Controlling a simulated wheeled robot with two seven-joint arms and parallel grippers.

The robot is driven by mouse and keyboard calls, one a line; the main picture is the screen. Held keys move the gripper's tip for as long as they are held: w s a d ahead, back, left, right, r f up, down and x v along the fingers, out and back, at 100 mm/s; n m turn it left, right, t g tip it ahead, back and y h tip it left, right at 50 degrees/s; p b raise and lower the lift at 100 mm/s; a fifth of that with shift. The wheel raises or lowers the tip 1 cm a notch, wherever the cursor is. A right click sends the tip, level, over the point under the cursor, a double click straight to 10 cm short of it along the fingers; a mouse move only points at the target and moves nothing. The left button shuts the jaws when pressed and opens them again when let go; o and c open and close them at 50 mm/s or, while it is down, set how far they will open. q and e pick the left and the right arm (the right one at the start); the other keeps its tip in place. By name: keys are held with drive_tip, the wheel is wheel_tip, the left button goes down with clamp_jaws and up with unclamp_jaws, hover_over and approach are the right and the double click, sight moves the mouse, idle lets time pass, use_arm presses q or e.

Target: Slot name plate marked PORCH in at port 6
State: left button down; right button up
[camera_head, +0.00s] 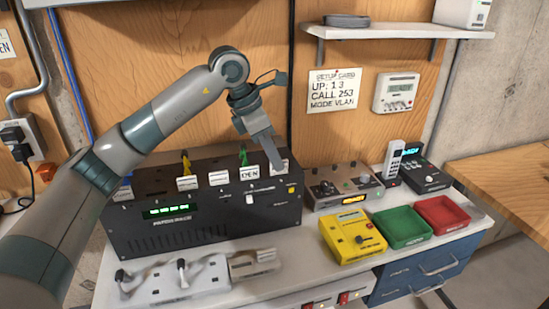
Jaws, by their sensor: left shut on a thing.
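The black rack unit (205,215) stands on the bench with a green display. A row of white name plates runs along its top edge; one reads DEN (250,172), and the others are too small to read. My left gripper (277,163) is at the right end of this row, pointing down. It is shut on a small white plate (288,166), mostly hidden behind the fingers. I cannot read its marking or tell whether it is seated in the rack. Port numbers are not legible. My right gripper is not in view.
A pale holder with levers (172,281) and a small rack (253,262) lie in front. To the right are a grey control box (342,190), a yellow device (352,236), a green tray (402,227) and a red tray (443,214). A shelf (395,31) hangs above.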

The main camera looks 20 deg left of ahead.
use_arm(q)
drive_tip(key=shift+f, duration=0.15)
idle(0.5)
drive_tip(key=c, duration=1.5)
unclamp_jaws()
drive_tip(key=shift+o, duration=0.2)
drive_tip(key=shift+r+p, duration=1.6)
drive_tip(key=shift+r, duration=2.2)
drive_tip(key=shift+s+f, duration=0.1)
